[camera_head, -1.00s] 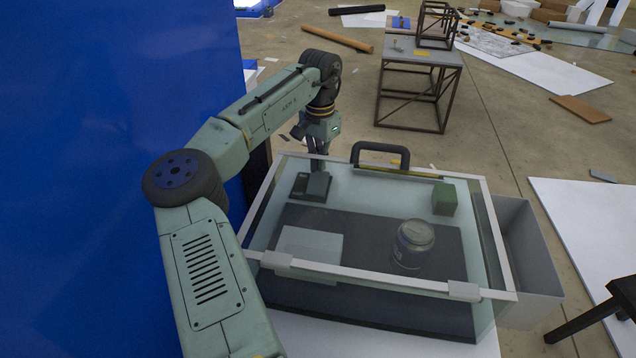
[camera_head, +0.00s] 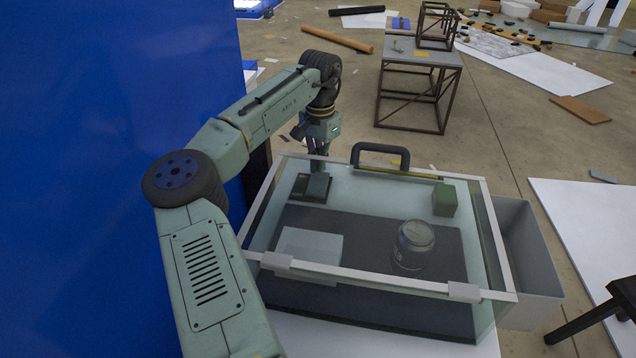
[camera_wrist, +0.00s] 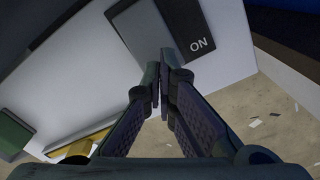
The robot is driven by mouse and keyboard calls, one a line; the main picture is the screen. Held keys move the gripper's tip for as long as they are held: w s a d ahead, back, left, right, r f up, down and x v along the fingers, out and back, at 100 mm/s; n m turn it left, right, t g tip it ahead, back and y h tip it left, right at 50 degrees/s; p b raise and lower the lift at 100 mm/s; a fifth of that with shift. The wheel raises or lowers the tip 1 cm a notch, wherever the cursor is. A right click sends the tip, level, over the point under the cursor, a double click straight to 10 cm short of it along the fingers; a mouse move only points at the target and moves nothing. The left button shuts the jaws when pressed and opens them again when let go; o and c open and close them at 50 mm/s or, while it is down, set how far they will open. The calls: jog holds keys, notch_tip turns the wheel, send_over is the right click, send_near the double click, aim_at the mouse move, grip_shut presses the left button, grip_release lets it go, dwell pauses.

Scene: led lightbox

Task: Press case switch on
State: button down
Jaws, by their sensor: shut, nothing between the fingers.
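The glass-topped case (camera_head: 476,184) stands in front of me with a pale frame. The case switch (camera_head: 313,188) is at its far left corner, a dark plate with a grey rocker. In the wrist view the switch plate (camera_wrist: 187,22) carries a white ON label, right of the grey rocker (camera_wrist: 143,28). My gripper (camera_head: 317,168) is shut and empty, pointing down over the switch. In the wrist view its fingertips (camera_wrist: 163,62) overlap the rocker's lower edge beside the label. I cannot tell whether they touch it.
A dark handle (camera_head: 380,150) rises at the case's far edge. A green block (camera_head: 445,200), a glass jar (camera_head: 414,240) and a pale block (camera_head: 310,246) show in the case. A grey bin (camera_head: 528,250) adjoins its right side. A blue wall (camera_head: 90,100) stands left.

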jog(key=shift+f, duration=1.25)
dwell(0.8)
jog(key=shift+r, duration=0.15)
notch_tip(320, 180, up, 2)
jog(key=shift+p, duration=0.35)
jog(key=shift+r, duration=2.4)
